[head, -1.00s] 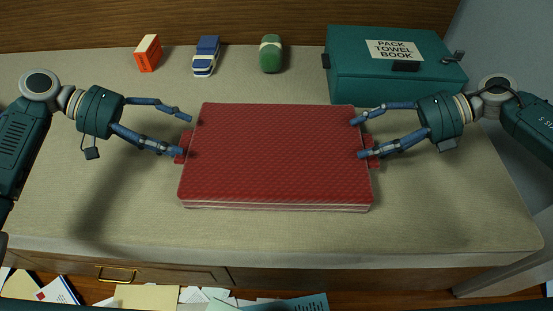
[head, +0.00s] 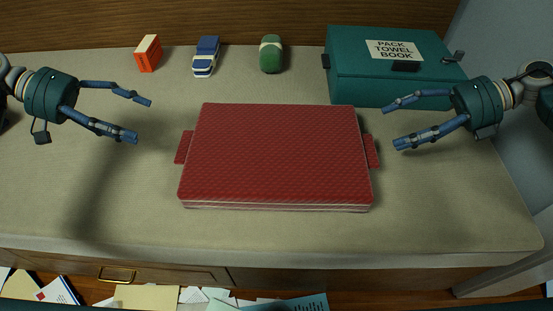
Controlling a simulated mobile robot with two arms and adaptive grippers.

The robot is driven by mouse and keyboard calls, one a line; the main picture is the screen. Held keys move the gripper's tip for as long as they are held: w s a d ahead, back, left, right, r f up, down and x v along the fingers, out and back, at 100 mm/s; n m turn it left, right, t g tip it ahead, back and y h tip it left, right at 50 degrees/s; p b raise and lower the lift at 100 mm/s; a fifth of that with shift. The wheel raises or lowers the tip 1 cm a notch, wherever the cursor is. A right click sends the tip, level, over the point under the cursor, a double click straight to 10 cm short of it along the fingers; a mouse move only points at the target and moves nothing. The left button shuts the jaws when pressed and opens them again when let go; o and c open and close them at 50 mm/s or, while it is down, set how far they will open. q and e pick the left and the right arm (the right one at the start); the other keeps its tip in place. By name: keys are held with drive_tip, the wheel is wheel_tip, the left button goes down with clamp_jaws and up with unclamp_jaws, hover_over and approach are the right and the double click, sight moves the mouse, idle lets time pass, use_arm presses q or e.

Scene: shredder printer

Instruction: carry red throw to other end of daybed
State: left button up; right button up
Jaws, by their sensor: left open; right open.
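The red throw (head: 277,155) lies flat and folded in the middle of the daybed (head: 440,215) in the head view. A red tab (head: 184,147) sticks out on its left side and another tab (head: 373,151) on its right side. My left gripper (head: 143,119) is open and empty, to the left of the left tab and apart from it. My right gripper (head: 390,126) is open and empty, just to the right of the right tab and apart from it. Nothing hides the throw.
A teal box (head: 390,75) labelled "PACK TOWEL BOOK" stands at the back right, close behind the throw. An orange book (head: 148,53), a blue-and-white bundle (head: 206,57) and a green roll (head: 271,54) sit along the back. Papers (head: 150,297) lie below the front edge.

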drive_tip(key=shift+v, duration=2.3)
wheel_tip(320, 180, up, 9)
drive_tip(key=p, duration=0.9)
drive_tip(key=shift+r, duration=0.1)
